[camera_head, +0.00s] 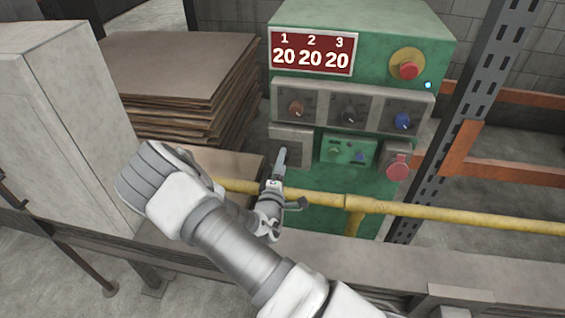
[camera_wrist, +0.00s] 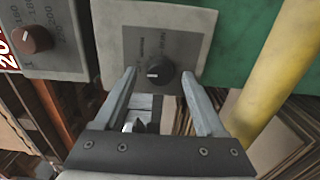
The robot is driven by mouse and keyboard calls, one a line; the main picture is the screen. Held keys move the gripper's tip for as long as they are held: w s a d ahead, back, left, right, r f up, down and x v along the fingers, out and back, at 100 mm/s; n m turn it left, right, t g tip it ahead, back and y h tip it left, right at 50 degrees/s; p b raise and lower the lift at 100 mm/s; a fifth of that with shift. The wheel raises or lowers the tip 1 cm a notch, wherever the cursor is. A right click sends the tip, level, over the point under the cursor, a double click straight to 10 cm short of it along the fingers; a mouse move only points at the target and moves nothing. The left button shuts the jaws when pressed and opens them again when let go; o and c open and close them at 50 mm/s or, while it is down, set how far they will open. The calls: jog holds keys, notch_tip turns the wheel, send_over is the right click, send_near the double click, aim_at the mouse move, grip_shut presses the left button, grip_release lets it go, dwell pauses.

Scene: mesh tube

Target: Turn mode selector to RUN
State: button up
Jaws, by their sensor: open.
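The mode selector is a black round knob (camera_wrist: 160,73) with a white pointer mark, on a dark label plate in a grey panel (camera_wrist: 108,40). In the wrist view its pointer points left; the small lettering around it is too blurred to read. My gripper (camera_wrist: 159,77) is open, with one fingertip on each side of the knob in that view. I cannot tell whether the fingers touch it. In the head view my gripper (camera_head: 281,153) is in front of the lower-left grey panel (camera_head: 303,133) of the green machine (camera_head: 400,25), and it hides the knob there.
Above are brown (camera_head: 297,108), black (camera_head: 349,116) and blue (camera_head: 403,120) knobs. A red button (camera_head: 409,69) and a red round switch (camera_head: 398,167) are at right. A yellow rail (camera_head: 420,207) crosses in front. Stacked sheets (camera_head: 175,75) stand left.

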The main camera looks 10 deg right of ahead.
jog(key=shift+w+d, duration=0.15)
jog(key=shift+w, duration=0.25)
jog(key=shift+c, duration=0.3)
grip_shut()
